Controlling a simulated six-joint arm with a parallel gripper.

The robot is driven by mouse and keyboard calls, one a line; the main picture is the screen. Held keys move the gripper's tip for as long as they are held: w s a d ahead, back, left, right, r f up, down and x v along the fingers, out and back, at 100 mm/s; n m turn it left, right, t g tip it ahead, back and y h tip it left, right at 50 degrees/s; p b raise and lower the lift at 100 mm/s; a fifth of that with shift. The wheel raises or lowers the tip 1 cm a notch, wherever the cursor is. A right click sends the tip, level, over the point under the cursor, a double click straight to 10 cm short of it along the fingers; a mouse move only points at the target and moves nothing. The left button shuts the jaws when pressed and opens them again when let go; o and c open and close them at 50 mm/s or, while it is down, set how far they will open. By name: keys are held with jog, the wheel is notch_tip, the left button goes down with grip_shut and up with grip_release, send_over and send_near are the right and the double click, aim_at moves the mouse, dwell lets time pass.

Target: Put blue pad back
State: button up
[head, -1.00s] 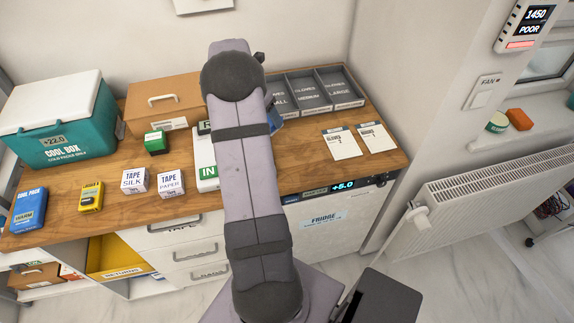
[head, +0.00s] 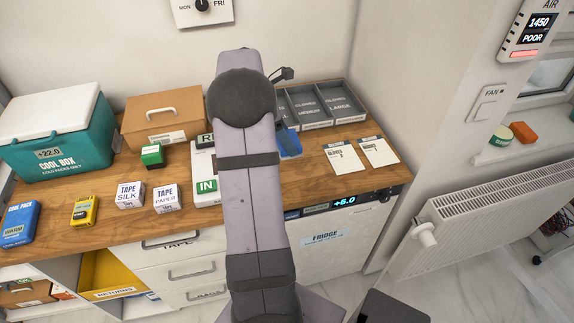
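A flat blue thing (head: 290,143), which looks like the blue pad, lies on or just above the counter, right of my arm and in front of the grey glove tray. My arm hides its left part, and I cannot tell whether it is held. A small dark part at the end of my arm, probably my gripper (head: 284,74), shows above and beyond the blue thing. Its fingers are not clear, so I cannot see whether it is open or shut. A blue cool pack box (head: 20,223) marked WARM stands at the counter's left end.
On the wooden counter (head: 300,172) are a teal cool box (head: 60,155), a brown case (head: 165,115), tape boxes (head: 130,195), a yellow box (head: 85,210) and a white IN tray (head: 207,198), partly hidden. The glove tray (head: 322,123) stands at the back right. Two cards (head: 343,158) lie before it.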

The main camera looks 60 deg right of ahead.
jog(key=shift+f+p, duration=1.25)
jog(key=shift+f, duration=3.4)
jog(key=shift+f, duration=0.1)
jog(key=shift+f, duration=0.1)
jog(key=o, duration=1)
jog(key=b+v, duration=0.2)
jog(key=v, duration=1)
jog(key=shift+r+b, duration=0.2)
jog(key=shift+b, duration=0.15)
jog(key=shift+a, duration=0.1)
